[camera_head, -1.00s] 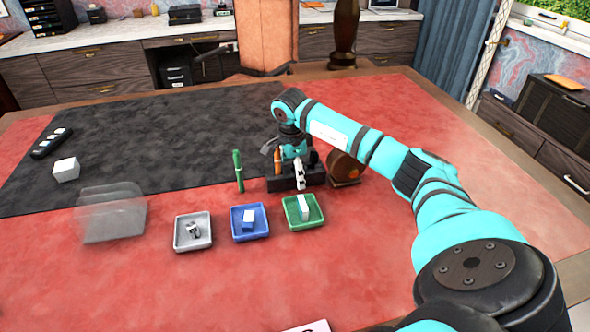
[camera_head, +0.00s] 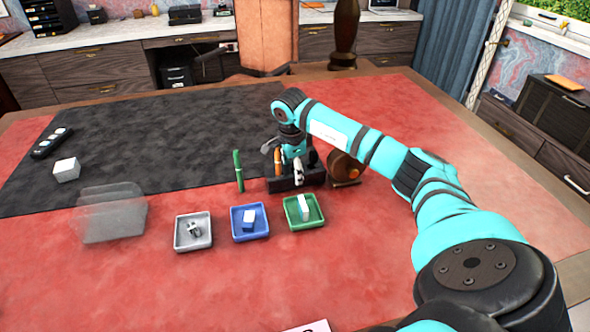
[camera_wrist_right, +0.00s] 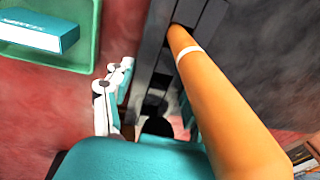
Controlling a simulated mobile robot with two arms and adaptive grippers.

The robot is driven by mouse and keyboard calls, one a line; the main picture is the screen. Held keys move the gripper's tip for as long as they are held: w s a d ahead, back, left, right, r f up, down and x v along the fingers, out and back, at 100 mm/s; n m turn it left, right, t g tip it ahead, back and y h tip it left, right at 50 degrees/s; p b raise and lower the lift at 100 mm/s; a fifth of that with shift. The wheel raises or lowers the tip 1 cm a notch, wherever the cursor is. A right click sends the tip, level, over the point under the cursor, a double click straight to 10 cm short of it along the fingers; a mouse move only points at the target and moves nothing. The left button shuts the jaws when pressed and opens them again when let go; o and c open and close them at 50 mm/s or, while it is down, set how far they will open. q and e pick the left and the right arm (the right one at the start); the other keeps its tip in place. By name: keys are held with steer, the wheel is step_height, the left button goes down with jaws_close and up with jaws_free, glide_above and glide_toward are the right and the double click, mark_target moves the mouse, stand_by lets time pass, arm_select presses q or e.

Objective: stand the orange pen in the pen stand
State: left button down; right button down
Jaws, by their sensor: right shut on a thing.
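The orange pen (camera_head: 278,161) stands steeply at the left end of the dark pen stand (camera_head: 283,186). In the right wrist view the orange pen (camera_wrist_right: 222,100) passes close by the camera, its far end in a slot of the stand (camera_wrist_right: 155,60). My right gripper (camera_head: 299,174) is low over the stand, right of the pen. One pale finger is in front of the stand. In the right wrist view my gripper (camera_wrist_right: 150,112) has its fingers on either side of the stand and appears shut on it; the far finger is mostly hidden behind the pen. My left gripper is out of view.
A green pen (camera_head: 239,172) is just left of the stand. A round brown object (camera_head: 345,169) is close on its right. Grey (camera_head: 178,242), blue (camera_head: 236,230) and green (camera_head: 289,217) trays with small items lie in front. A clear holder (camera_head: 110,215) is further left.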

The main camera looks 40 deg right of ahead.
step_height(320, 180, up, 18)
stand_by(0.9)
